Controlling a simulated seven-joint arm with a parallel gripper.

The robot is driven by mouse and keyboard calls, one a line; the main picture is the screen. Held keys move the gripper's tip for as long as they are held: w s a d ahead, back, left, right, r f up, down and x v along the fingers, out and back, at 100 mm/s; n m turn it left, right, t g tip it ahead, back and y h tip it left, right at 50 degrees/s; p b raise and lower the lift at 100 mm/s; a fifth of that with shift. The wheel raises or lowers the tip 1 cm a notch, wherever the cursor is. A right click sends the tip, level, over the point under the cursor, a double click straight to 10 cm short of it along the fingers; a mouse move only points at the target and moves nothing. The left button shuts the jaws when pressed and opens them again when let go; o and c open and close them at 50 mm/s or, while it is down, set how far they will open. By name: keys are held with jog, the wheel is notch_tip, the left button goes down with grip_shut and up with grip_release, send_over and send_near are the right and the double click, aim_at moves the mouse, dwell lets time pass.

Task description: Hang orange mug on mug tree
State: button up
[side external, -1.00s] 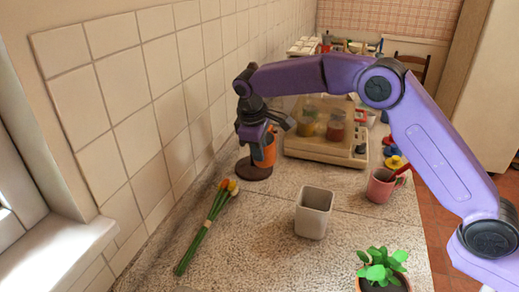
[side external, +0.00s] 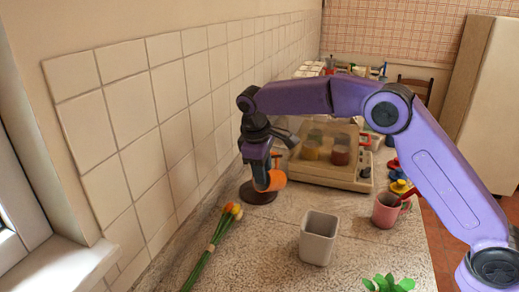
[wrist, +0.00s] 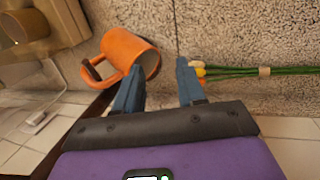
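The orange mug (side external: 275,181) is low beside my gripper (side external: 263,180), tilted, over the dark round base of the mug tree (side external: 259,196). In the wrist view the mug (wrist: 134,50) lies past the left fingertip, not between the fingers. Its handle faces the lower left, and a dark peg end (wrist: 90,69) shows at the handle loop, seemingly through it. The dark post of the tree (wrist: 75,122) runs down-left, partly hidden by my gripper. My gripper (wrist: 162,68) has its fingers apart with only counter between them. The left finger is very close to the mug; contact is unclear.
Tulips (side external: 214,245) lie on the counter in front of the tree. A white square pot (side external: 319,238) and a pink mug (side external: 387,211) stand to the right. A beige appliance (side external: 322,168) with jars is behind. The tiled wall (side external: 165,120) is close on the left.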

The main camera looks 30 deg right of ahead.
jog(key=v, duration=1)
jog(key=shift+d, duration=0.1)
jog(key=s+d+f+n+y, duration=0.1)
jog(key=s+d, duration=0.2)
jog(key=s, duration=0.7)
jog(key=s+d+f+n+y, duration=0.1)
jog(key=s+d, duration=0.1)
jog(key=s, duration=0.7)
jog(key=s+d+f, duration=0.4)
jog(key=s+d, duration=0.3)
jog(key=s, duration=0.3)
jog(key=s+d+f+n+g, duration=0.1)
jog(key=s+d+f, duration=0.3)
jog(key=s+d, duration=0.4)
jog(key=s, duration=0.3)
jog(key=shift+s+d+n+y, duration=0.2)
jog(key=shift+s+n+y, duration=0.1)
jog(key=shift+y, duration=0.1)
